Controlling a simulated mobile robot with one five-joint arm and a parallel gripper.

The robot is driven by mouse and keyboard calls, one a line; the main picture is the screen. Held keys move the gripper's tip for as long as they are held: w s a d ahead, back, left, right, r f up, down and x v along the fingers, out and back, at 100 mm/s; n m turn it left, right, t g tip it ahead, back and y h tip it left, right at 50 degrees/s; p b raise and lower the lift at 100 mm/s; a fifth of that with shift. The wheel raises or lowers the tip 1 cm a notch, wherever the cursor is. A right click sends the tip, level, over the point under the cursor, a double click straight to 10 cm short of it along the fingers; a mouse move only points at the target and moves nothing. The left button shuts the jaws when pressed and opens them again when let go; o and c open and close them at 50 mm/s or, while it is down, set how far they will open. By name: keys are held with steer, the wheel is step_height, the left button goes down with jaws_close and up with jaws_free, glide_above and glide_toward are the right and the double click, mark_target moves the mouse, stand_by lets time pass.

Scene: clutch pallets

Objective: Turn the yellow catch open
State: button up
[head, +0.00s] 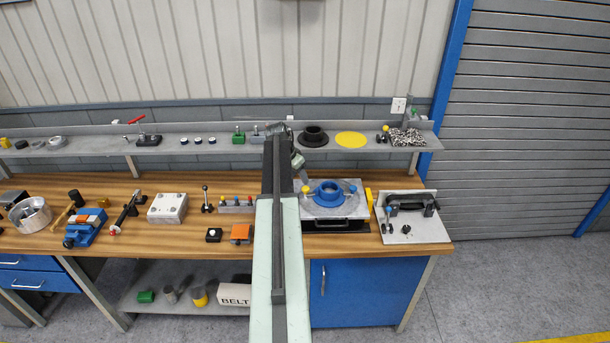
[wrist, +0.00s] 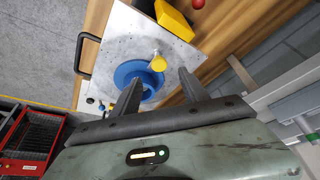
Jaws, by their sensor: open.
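The yellow catch (head: 305,189) is a small round-headed lever at the left edge of the blue ring (head: 331,192) on a pale metal pallet plate (head: 316,209). In the wrist view the yellow catch (wrist: 157,61) lies at the rim of the blue ring (wrist: 128,73), its head over the plate (wrist: 118,45). My gripper (wrist: 160,76) is open and empty. Its two fingers appear on either side of the catch's direction, apart from it; the exact height gap cannot be told. The left finger hides part of the ring. In the head view my arm hides most of the gripper.
A blue knob (head: 352,188) stands on the ring's right side. A shelf (head: 220,140) with parts runs behind. A grey block with colored pegs (head: 236,205) stands left of my arm.

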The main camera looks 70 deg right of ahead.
mark_target(305, 188)
steer(key=b+x, duration=0.7)
steer(key=x, duration=0.1)
steer(key=shift+d+b, duration=0.1)
steer(key=shift+b, duration=0.25)
